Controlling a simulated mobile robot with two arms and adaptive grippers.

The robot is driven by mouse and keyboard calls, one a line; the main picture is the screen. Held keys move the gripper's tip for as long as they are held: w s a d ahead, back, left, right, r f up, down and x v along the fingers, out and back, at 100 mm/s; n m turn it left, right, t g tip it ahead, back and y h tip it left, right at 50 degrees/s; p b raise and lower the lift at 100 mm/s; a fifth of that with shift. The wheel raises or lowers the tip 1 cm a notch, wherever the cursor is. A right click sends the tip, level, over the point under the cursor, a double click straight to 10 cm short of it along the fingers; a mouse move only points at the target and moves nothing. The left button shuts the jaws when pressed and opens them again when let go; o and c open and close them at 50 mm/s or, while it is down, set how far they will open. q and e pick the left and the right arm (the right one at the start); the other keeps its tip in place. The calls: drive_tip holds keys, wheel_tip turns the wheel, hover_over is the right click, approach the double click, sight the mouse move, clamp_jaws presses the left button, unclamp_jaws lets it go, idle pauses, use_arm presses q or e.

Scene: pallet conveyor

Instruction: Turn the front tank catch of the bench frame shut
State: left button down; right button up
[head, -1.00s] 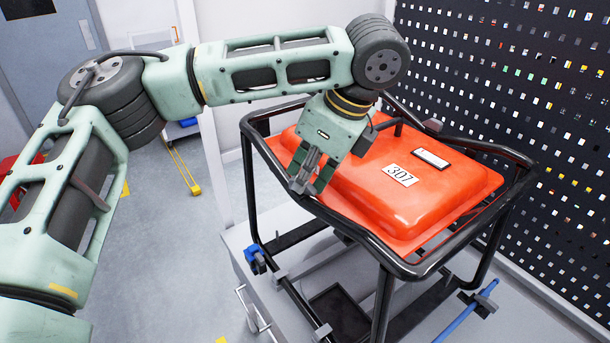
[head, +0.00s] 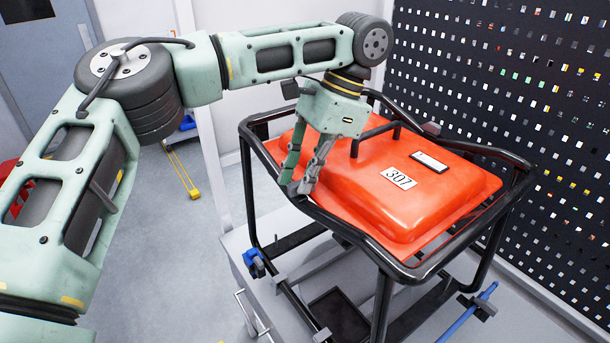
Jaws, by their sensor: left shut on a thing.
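The bench frame (head: 519,188) is a black tube cage on a grey bench. It holds a red-orange tank (head: 400,224) marked 307, with a black handle (head: 377,134) on top. My left gripper (head: 296,187) reaches down to the frame's near left top rail, beside the tank's edge. Its fingertips are shut on the front tank catch, which they mostly hide, so I cannot tell its exact angle. Another catch (head: 432,129) shows on the far rail. My right gripper is out of view.
A dark pegboard wall (head: 500,70) stands close behind and right of the frame. A blue-handled part (head: 470,316) sticks out at the lower right, and a blue knob (head: 254,262) sits low on the left. Open floor lies to the left.

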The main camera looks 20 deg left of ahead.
use_arm(q)
drive_tip(key=shift+w+a+n, duration=0.1)
drive_tip(key=shift+n, duration=0.9)
drive_tip(key=shift+g+h, duration=0.3)
drive_tip(key=c, duration=1.8)
unclamp_jaws()
drive_tip(key=shift+r, duration=0.1)
drive_tip(key=v, duration=0.7)
drive_tip(key=shift+w+r, duration=0.15)
